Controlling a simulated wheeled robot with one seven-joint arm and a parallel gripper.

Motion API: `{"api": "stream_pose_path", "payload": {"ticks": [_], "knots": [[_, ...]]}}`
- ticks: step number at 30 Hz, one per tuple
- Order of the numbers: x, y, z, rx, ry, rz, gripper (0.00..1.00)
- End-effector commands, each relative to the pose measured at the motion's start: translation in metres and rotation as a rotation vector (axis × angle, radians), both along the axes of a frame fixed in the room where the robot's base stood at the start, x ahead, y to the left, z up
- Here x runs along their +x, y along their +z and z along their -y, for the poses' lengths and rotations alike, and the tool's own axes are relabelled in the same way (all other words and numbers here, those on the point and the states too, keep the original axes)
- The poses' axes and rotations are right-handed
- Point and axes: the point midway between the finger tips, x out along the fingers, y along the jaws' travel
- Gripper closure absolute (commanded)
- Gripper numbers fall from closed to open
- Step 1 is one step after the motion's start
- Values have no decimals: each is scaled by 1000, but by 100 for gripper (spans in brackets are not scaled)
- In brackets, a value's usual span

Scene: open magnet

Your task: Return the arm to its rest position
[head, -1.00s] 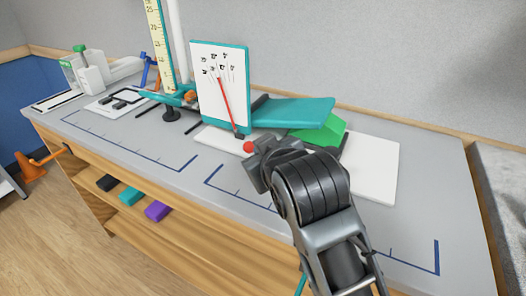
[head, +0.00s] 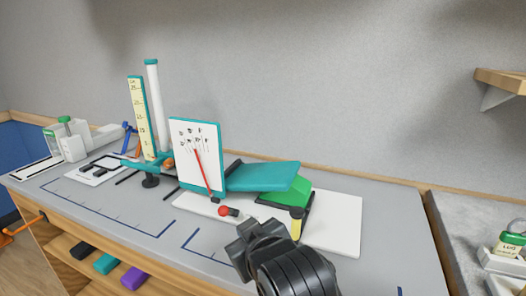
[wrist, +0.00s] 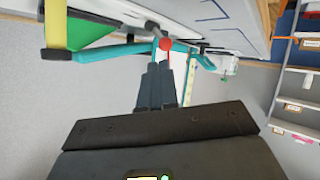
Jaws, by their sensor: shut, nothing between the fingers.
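My arm's dark, ribbed wrist (head: 285,268) rises from the bottom of the head view, in front of the bench. The fingertips are not clear there. In the wrist view my gripper (wrist: 158,68) shows its two dark fingers together, shut and empty. In that tilted, inverted view, a red ball (wrist: 165,44) shows just beyond the fingertips; I cannot tell the gap.
A yellow ruler (head: 140,110) and white tube rise at left. A wall shelf (head: 502,80) is at upper right.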

Motion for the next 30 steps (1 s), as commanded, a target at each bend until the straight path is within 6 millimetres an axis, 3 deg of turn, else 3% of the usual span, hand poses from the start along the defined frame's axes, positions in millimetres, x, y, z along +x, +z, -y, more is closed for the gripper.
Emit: {"api": "stream_pose_path", "payload": {"ticks": [1, 6, 15, 23, 30], "knots": [[-11, -16, 8, 19, -12, -11, 100], [-53, -60, 40, 102, -67, -20, 100], [-133, -107, 98, 215, -180, -11, 100], [-220, -125, 153, 284, -294, 12, 100], [-301, -116, 199, 317, -392, 47, 100]]}}
